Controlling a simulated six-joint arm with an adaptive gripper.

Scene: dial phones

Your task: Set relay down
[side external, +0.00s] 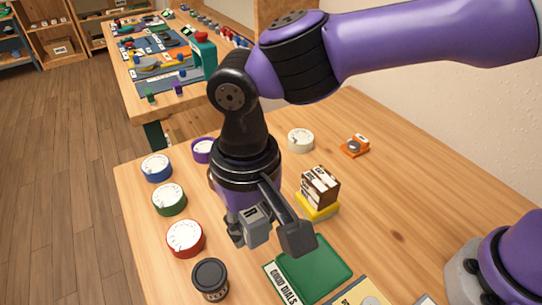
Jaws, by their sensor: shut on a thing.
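My gripper (268,234) hangs over the near middle of the wooden table, pointing down. It is shut on a small grey block with a dark mark on its face, which looks like the relay (257,228). The relay sits between the two dark fingers and appears to be above the table; its underside clearance is hard to judge. A green mat (318,268) labelled "GOOD DIALS" lies just in front and to the right of the gripper.
Blue (156,168), green (169,199), red (185,238) and purple (203,150) dials stand left; a white dial (300,140) is behind. A black jar (210,279) stands front left. An orange item (355,146) lies right.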

